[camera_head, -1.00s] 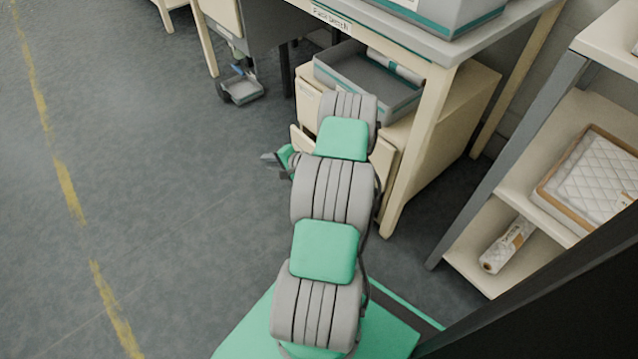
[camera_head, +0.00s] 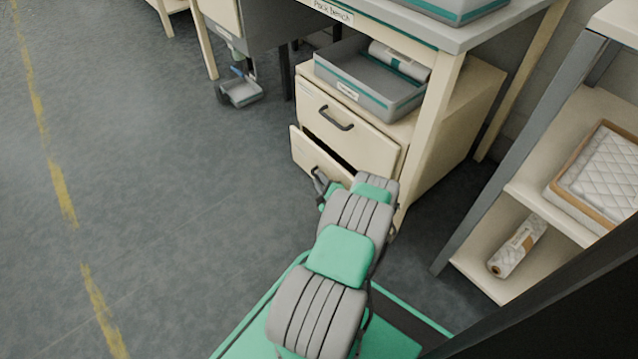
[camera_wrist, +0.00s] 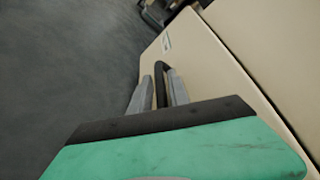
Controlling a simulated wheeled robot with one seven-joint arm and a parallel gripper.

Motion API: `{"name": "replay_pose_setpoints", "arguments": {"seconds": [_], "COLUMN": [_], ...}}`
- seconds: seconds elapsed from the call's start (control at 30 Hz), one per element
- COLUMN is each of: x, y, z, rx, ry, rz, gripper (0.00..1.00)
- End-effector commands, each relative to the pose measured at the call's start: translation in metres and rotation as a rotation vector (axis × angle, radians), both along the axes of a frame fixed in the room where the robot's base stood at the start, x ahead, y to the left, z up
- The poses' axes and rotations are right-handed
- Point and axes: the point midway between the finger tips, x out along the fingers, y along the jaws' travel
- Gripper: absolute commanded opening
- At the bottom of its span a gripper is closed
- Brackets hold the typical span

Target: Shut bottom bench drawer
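The bottom bench drawer (camera_head: 317,156) is cream-coloured and stands partly pulled out, with a dark gap above its front. In the wrist view, its front (camera_wrist: 205,75) slants across the right, with the dark handle (camera_wrist: 160,84) in the middle. My gripper (camera_wrist: 160,76) has one grey finger on each side of this handle. Whether the fingers press on it I cannot tell. In the head view, my gripper (camera_head: 322,180) is at the drawer's front, partly hidden by my arm. The upper drawer (camera_head: 350,126) is shut.
A grey tray (camera_head: 368,100) with a roll (camera_head: 400,62) sits on the drawer cabinet under the pack bench (camera_head: 440,38). A bench leg (camera_head: 425,130) stands close right of the drawers. A shelf unit (camera_head: 530,195) is further right. The floor (camera_head: 170,190) at left is clear.

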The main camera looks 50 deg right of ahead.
Motion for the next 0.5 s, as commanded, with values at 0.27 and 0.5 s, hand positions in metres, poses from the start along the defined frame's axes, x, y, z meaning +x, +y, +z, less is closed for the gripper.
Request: {"name": "replay_pose_setpoints", "arguments": {"seconds": [0.27,0.5], "x": [0.0004,0.0007], "y": [0.0003,0.0007], "z": [0.0005,0.0005], "rx": [0.001,0.000], "ry": [0.001,0.001], "rz": [0.001,0.002], "gripper": [0.15,0.00]}}
